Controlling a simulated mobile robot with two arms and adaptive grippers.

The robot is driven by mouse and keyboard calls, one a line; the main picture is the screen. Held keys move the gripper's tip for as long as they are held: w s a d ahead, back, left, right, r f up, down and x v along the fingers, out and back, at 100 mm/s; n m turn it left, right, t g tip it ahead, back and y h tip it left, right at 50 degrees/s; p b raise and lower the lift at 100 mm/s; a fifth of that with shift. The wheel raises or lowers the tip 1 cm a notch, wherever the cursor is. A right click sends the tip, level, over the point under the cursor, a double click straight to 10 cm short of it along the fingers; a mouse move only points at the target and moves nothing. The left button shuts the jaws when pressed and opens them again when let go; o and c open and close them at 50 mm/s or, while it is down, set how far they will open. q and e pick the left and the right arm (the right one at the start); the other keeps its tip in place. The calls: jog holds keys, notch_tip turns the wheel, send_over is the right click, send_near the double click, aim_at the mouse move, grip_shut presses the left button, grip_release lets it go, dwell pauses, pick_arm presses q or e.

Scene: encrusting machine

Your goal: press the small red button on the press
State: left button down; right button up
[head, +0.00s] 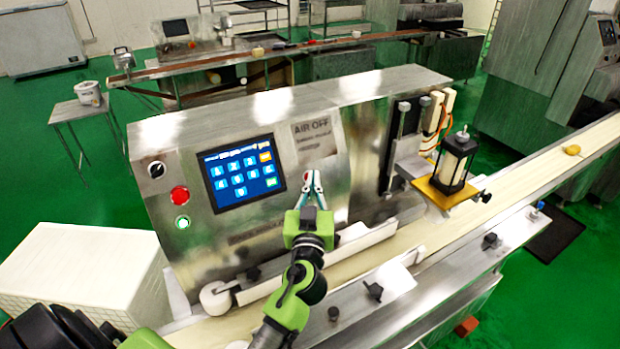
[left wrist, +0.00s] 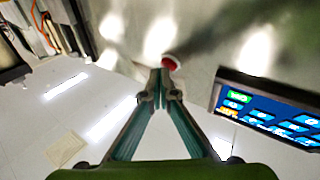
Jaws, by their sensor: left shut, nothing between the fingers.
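The press is a steel-fronted machine (head: 345,190) in the middle of the head view. A small red button (left wrist: 170,63) on its front shows just beyond my left fingertips in the left wrist view, partly hidden by them. My left gripper (head: 310,177) is shut and empty, pointing at the steel front right of the touchscreen (head: 243,172). It also shows in the left wrist view (left wrist: 161,78), its tips at the button's edge; I cannot tell whether they touch it. My right gripper is not in view.
A larger red button (head: 180,195) and a green-ringed button (head: 183,223) sit left of the touchscreen. A conveyor (head: 520,175) runs along the front, with a black-framed unit (head: 455,160) above it. A white crate (head: 75,270) stands at the left.

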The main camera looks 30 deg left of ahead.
pick_arm(q)
jog(key=shift+w+a+f, duration=0.1)
jog(key=shift+a, duration=0.1)
dwell(0.6)
jog(key=shift+d, duration=0.1)
jog(key=shift+s+d+r+b, duration=0.3)
jog(key=shift+s+d, duration=0.05)
jog(key=shift+d, duration=0.2)
jog(key=shift+s+d+r, duration=0.4)
jog(key=shift+d, duration=0.25)
jog(key=shift+s+d+r, duration=0.35)
jog(key=shift+d, duration=0.25)
jog(key=shift+s+d+r, duration=0.4)
jog(key=shift+d, duration=0.25)
